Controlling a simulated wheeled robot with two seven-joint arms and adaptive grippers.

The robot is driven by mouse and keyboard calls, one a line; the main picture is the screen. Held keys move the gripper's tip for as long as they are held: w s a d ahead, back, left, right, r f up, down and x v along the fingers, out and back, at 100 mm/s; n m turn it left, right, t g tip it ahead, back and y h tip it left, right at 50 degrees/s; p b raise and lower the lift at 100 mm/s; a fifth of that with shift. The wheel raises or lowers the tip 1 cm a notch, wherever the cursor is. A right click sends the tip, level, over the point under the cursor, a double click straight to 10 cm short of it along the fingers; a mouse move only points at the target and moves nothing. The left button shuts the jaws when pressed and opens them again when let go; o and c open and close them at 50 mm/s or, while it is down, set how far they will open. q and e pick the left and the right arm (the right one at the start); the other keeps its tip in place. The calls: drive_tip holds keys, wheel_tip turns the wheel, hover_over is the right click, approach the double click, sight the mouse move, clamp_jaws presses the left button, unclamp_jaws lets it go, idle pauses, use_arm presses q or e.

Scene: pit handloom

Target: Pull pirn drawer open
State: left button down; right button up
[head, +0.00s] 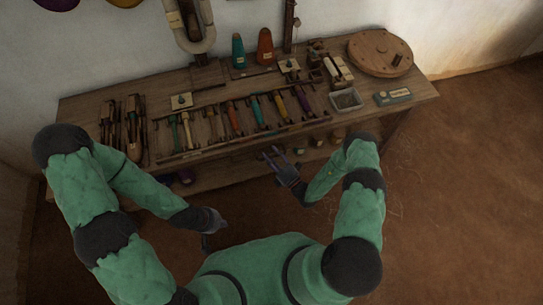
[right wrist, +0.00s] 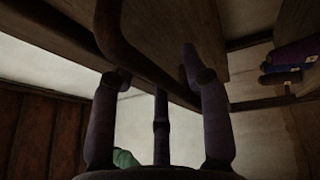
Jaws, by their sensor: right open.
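The bench (head: 75,118) stands against the wall. Its drawer front is hard to make out in the head view, under the front edge. In the right wrist view a dark curved bar (right wrist: 125,50), seemingly the drawer's handle, runs in front of a wooden panel (right wrist: 165,28). My right gripper (head: 272,155) is open at the bench's front edge. Its fingers (right wrist: 160,100) reach up toward the bar, with the bar passing between their tips; I cannot tell whether they touch it. My left gripper (head: 207,241) hangs low in front of the bench, its fingers hardly visible.
The bench top holds a rack of several coloured tools (head: 235,118), a round wooden disc (head: 380,52), a grey tray (head: 346,101) and a green-labelled box (head: 393,96). Small pots (head: 318,140) sit below the front edge. The floor at the right (head: 460,170) is clear.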

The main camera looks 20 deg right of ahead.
clamp_jaws()
drive_tip(key=shift+s, duration=0.1)
